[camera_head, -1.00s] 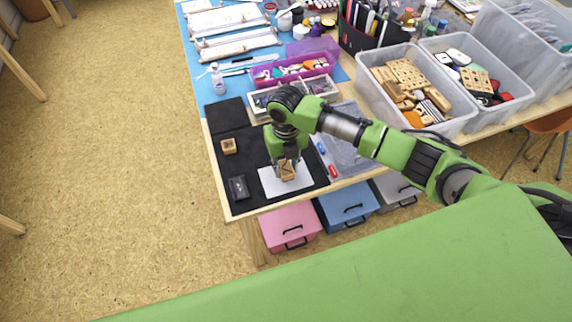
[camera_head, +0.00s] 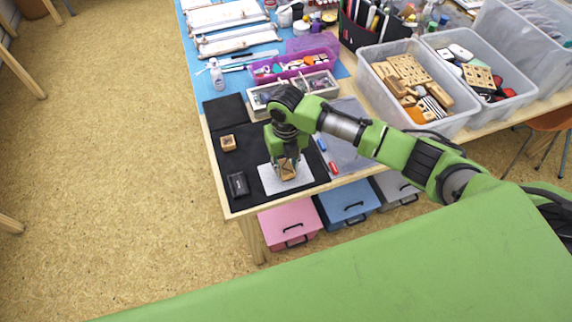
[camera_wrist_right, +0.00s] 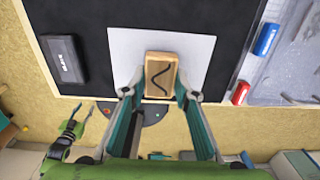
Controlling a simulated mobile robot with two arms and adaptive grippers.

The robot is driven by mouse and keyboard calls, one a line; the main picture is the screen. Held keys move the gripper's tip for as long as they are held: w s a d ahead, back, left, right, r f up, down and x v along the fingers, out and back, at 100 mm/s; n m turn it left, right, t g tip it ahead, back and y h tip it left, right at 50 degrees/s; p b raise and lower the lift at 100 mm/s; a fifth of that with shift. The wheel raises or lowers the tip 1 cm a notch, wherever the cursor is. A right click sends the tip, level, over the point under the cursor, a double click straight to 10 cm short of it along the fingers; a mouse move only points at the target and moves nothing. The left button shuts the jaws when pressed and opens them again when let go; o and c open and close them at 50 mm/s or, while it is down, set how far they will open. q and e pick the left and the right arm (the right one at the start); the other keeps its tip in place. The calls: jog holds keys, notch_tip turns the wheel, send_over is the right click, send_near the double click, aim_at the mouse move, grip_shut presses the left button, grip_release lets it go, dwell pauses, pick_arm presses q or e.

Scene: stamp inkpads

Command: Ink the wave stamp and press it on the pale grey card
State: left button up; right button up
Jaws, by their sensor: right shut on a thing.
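The wave stamp (camera_wrist_right: 160,75) is a wooden block with a black wavy line on its top; it also shows in the head view (camera_head: 287,170). My right gripper (camera_wrist_right: 160,92) is shut on it, a finger on each side, and it also shows in the head view (camera_head: 288,160). The stamp is over the pale grey card (camera_wrist_right: 124,44), which lies on the black mat; the card also shows in the head view (camera_head: 268,182). I cannot tell whether the stamp touches the card. A black inkpad (camera_head: 238,184) lies left of the card.
Another wooden stamp (camera_head: 228,143) stands on the black mat (camera_head: 250,150) at the upper left. Blue and red small items (camera_head: 333,168) lie right of the card. Clear bins (camera_head: 400,90) fill the right side. The table's front edge is close to the card.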

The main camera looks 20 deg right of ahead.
jog(key=shift+f, duration=0.5)
dwell(0.3)
jog(key=shift+s+f, duration=0.1)
dwell(1.4)
jog(key=shift+r+p, duration=0.65)
dwell(0.3)
jog(key=shift+r+p, duration=2.6)
jog(key=shift+r, duration=0.15)
